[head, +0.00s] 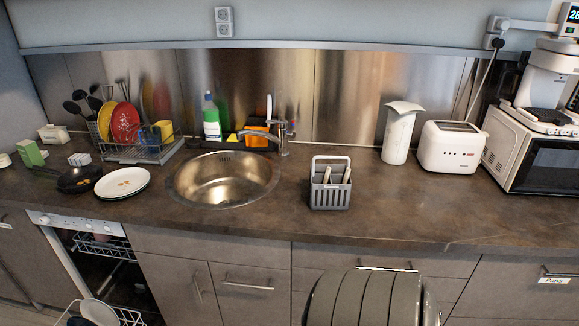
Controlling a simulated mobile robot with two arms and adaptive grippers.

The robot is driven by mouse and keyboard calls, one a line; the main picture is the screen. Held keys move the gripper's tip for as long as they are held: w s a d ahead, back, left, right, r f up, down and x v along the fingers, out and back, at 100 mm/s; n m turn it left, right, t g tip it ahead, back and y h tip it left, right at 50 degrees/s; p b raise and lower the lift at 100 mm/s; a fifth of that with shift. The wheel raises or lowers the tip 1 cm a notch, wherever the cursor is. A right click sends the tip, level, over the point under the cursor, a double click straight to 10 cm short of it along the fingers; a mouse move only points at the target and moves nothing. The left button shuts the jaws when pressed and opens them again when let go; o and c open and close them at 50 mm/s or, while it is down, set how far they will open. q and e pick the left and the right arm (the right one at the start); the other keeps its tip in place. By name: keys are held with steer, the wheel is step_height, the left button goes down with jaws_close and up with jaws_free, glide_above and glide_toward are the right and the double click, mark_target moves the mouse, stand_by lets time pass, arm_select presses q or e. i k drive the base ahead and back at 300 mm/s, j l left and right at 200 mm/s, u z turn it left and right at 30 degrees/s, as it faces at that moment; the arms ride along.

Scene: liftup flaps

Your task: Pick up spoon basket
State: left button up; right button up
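The spoon basket (330,197) is a grey slotted caddy with an upright handle loop. It stands upright on the dark countertop (420,205), right of the round sink, near the middle of the head view. A few light utensil ends show inside it; their lower parts are hidden by its walls. Nothing touches the basket from outside. Neither of my grippers shows in the head view, so I cannot see whether they are open or shut.
The sink (222,180) and its faucet (270,138) lie left of the basket. A white jug (399,135) and a toaster (450,148) stand behind it to the right. The counter around the basket is clear. A dishwasher (100,270) stands open at lower left.

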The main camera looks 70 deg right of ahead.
mark_target(333, 195)
steer(key=z, duration=2.4)
